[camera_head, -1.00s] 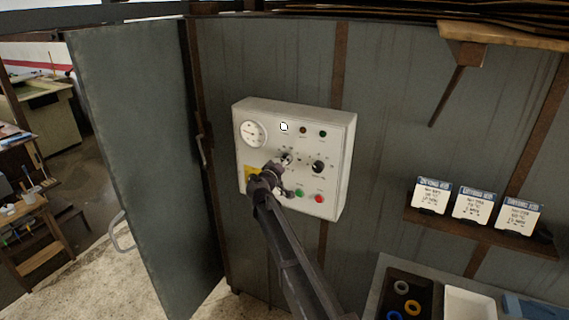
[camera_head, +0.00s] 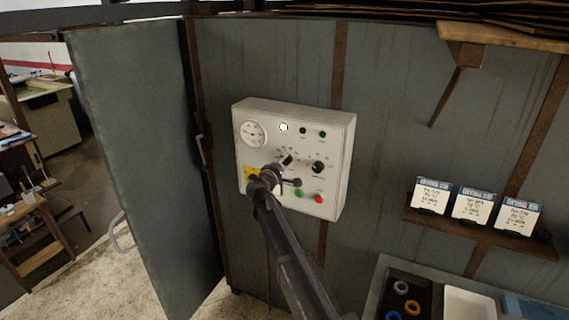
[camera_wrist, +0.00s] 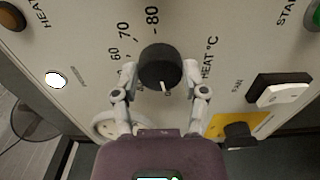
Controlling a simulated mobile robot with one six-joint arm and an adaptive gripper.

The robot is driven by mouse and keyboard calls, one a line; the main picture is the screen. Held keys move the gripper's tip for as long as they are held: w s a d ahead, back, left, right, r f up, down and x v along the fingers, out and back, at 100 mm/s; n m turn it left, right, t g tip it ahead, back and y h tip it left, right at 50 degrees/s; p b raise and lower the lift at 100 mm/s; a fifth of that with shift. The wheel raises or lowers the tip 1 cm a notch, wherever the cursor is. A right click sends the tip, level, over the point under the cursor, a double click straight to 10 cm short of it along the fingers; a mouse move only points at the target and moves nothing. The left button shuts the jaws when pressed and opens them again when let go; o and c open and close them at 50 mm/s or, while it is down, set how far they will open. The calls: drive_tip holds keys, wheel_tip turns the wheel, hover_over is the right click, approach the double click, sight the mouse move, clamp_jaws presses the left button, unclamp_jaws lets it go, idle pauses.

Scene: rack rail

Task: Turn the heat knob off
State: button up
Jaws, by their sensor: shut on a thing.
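The heat knob (camera_head: 287,160) is a round black dial on the white control panel (camera_head: 341,150). In the wrist view the heat knob (camera_wrist: 160,65) sits beside the print "HEAT °C" and a scale with 60, 70 and 80. Its white mark points toward the bottom of that view, toward my gripper. My gripper (camera_wrist: 160,72) has one finger on each side of the knob and is shut on it. In the head view my gripper (camera_head: 276,171) hides the panel's lower left part and some of the knob.
A second black knob (camera_head: 318,167) is to the right. An open grey door (camera_head: 145,160) stands at left.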

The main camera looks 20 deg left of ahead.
drive_tip(key=shift+a, duration=0.1)
idle(0.3)
drive_tip(key=o, duration=1.2)
drive_tip(key=shift+c, duration=0.2)
drive_tip(key=shift+s, duration=0.1)
drive_tip(key=s, duration=1.1)
drive_tip(key=shift+s+a, duration=0.4)
drive_tip(key=shift+d, duration=0.1)
